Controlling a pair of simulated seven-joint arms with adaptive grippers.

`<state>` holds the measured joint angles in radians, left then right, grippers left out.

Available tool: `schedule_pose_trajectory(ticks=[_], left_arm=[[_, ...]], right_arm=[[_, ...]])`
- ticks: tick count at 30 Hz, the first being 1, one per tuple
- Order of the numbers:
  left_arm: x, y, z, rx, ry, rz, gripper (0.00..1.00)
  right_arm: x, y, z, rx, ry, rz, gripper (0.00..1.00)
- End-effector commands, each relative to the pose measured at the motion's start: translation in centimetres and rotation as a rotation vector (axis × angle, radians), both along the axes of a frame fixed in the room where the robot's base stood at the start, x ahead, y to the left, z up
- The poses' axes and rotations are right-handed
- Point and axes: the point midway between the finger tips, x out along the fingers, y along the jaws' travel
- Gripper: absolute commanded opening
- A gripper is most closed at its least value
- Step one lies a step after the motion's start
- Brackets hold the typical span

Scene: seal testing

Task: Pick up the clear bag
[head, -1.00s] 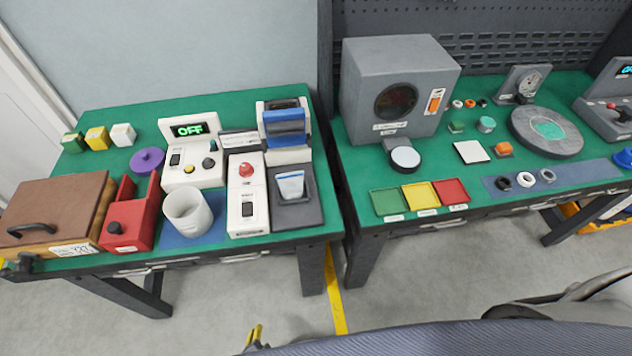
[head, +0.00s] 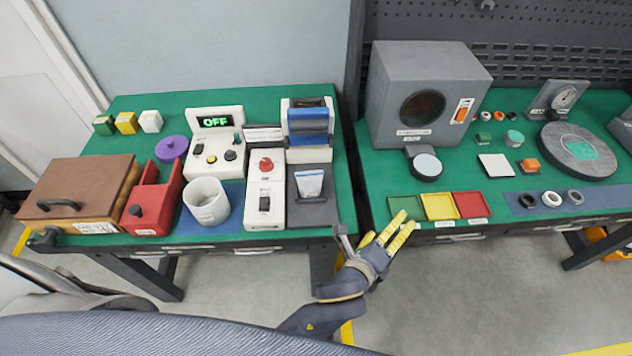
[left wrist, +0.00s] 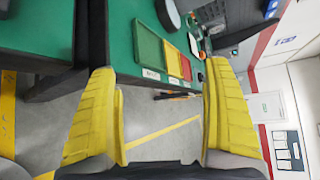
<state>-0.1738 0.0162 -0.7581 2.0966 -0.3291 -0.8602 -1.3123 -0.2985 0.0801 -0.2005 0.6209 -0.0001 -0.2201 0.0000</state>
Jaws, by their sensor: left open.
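The clear bag (head: 309,183) is small, with a white and pale blue look. It lies on the dark grey plate (head: 314,213) in front of the blue-topped sealer (head: 307,122) on the left table. My left gripper (head: 408,219) has yellow fingers and is open and empty. It is in front of the tables, to the right of the bag and apart from it. In the left wrist view, its two fingers stand wide apart (left wrist: 160,66) with floor and the coloured trays beyond; the bag does not show there. My right gripper is not in view.
A white box with a red button (head: 265,190) stands close left of the bag's plate. A white cup (head: 206,201) and an OFF display unit (head: 215,140) are further left. Green, yellow and red trays (head: 440,206) lie on the right table. A gap separates the tables.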

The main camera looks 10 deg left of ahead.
Motion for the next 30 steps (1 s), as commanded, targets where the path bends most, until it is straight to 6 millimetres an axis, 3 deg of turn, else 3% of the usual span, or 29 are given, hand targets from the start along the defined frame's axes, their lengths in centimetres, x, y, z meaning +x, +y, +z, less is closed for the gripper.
schedule_pose_trajectory(ticks=[1, 5, 12, 18, 24, 30], left_arm=[[0.0, 0.7, 1.3, 0.061, -0.023, 0.014, 0.83], [-0.3, 3.8, 2.3, 0.306, -0.048, 0.070, 0.83], [-2.0, 11.2, 5.3, 0.765, -0.032, 0.197, 0.83], [-3.9, 15.8, 7.3, 1.006, 0.029, 0.267, 0.83], [-4.7, 17.8, 8.0, 1.102, 0.065, 0.295, 0.83], [-2.7, 19.0, 7.2, 1.116, 0.069, 0.301, 0.83]], right_arm=[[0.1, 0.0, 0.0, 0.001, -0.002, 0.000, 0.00], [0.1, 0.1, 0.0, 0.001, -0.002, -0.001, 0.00], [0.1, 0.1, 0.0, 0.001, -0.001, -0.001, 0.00], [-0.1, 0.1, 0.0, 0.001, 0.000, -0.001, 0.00], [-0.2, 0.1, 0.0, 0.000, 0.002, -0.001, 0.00], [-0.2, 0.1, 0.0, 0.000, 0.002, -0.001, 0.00]])
